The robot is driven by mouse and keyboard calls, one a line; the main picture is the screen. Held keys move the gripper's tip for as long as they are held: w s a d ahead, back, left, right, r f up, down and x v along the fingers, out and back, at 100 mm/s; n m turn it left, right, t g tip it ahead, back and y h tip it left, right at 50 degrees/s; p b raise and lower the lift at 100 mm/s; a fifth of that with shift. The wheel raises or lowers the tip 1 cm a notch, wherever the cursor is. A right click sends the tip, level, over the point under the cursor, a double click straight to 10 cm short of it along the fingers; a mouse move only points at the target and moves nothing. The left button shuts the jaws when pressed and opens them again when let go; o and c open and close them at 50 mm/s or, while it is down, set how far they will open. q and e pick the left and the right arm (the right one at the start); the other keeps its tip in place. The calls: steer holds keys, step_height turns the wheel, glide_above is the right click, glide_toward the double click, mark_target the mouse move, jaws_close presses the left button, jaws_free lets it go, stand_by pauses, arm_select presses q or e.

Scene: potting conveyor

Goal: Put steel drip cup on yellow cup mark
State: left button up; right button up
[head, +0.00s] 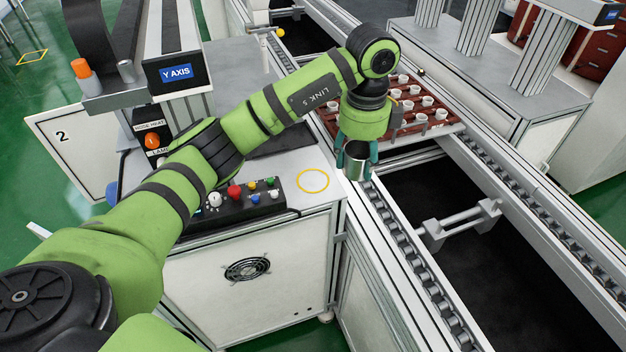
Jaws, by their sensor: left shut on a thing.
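The steel drip cup (355,164) is a small shiny metal cup held upright in my left gripper (356,160). The gripper's teal fingers are shut on it from both sides. Cup and gripper appear above the edge between the workbench and the conveyor rail, to the right of the mark. The yellow cup mark (313,181) is a thin yellow ring on the bench top near its right front corner, and it is empty. My right gripper is not in view.
A black control box (238,203) with coloured knobs stands left of the ring. A red-brown tray (412,105) with several white cups sits on the conveyor behind the gripper. The conveyor chain (400,235) runs along the bench's right side. A dark gap lies between the rails.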

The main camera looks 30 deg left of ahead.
arm_select(q)
steer(key=n, duration=0.2)
steer(key=shift+w+n, duration=0.25)
steer(key=shift+n, duration=0.05)
steer(key=shift+a+f, duration=0.2)
steer(key=shift+a, duration=0.1)
steer(key=a+f, duration=0.2)
steer(key=a, duration=0.1)
steer(key=w+a+f+p, duration=0.1)
steer(key=a+f, duration=0.1)
steer(key=a, duration=0.2)
steer(key=w+a+f, duration=0.1)
steer(key=a+f, duration=0.1)
steer(key=a, duration=0.1)
steer(key=shift+w+a+f, duration=0.1)
steer(key=shift+w+a, duration=0.05)
steer(key=shift+a, duration=0.1)
steer(key=shift+a+f+p, duration=0.15)
steer(key=shift+f+p, duration=0.05)
steer(key=shift+p, duration=0.15)
step_height(320, 180, down, 3)
steer(key=shift+f+p, duration=0.15)
steer(key=shift+p, duration=0.45)
steer(key=shift+f, duration=0.3)
